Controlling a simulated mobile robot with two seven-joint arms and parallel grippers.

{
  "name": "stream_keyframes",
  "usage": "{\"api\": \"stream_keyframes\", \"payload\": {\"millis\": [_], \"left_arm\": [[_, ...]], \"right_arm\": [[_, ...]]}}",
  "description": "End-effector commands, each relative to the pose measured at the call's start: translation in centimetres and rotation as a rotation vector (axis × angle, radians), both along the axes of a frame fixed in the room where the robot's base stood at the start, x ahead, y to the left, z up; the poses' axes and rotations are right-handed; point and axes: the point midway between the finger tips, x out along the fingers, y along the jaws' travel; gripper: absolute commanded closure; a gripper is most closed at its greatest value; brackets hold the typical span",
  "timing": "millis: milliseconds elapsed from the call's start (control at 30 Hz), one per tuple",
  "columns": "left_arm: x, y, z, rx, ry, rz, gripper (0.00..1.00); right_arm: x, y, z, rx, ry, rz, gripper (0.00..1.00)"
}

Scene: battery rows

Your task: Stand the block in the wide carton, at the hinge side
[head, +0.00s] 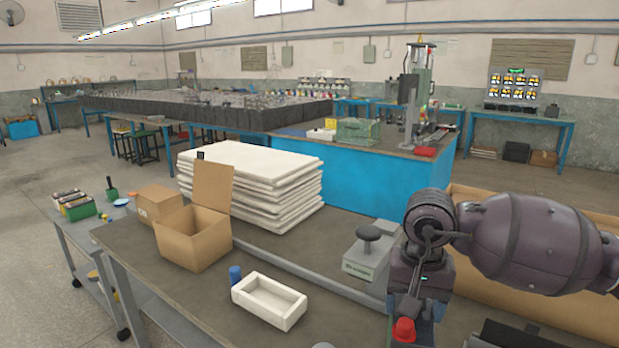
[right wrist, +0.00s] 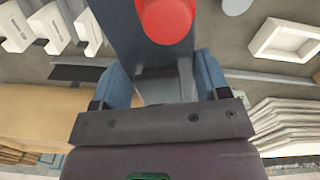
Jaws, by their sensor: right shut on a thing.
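My right gripper (head: 410,308) is shut on the block, a blue-grey piece with a red cap (head: 404,330), above the near table. The right wrist view shows the block (right wrist: 135,35) between the two blue fingers of the gripper (right wrist: 163,85), with its red cap (right wrist: 166,18). Much of the block is hidden by the gripper in the head view. An open brown carton (head: 200,250) stands on the table at left, apart from the gripper, with one flap (head: 213,185) raised at its back. Its inside floor is hidden. My left gripper is not in view.
A small closed brown box (head: 158,203) stands beside the open carton. A white tray (head: 268,301) and a blue cylinder (head: 235,275) lie in front. White stacked slabs (head: 250,190) stand behind. A grey knobbed device (head: 366,258) and a large cardboard box (head: 590,322) are near my right arm.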

Motion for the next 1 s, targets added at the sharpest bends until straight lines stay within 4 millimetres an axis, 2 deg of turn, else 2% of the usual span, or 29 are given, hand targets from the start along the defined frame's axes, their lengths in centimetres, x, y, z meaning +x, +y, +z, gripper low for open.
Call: {"api": "stream_keyframes", "payload": {"millis": [167, 300, 600, 867, 1000], "left_arm": [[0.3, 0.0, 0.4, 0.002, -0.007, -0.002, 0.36], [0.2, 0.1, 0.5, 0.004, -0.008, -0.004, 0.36], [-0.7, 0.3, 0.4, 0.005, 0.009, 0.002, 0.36], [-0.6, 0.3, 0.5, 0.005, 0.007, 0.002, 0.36], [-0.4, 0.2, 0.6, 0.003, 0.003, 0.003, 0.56]], "right_arm": [[-1.3, -0.6, -1.2, 0.003, -0.005, 0.202, 1.0], [-3.2, -1.5, -3.2, 0.002, -0.002, 0.324, 1.0], [-6.2, -3.2, -6.5, 0.002, -0.005, 0.308, 1.0], [-6.9, -3.6, -7.6, 0.003, -0.007, 0.295, 1.0], [-6.9, -3.6, -7.6, 0.002, -0.007, 0.294, 1.0]]}}
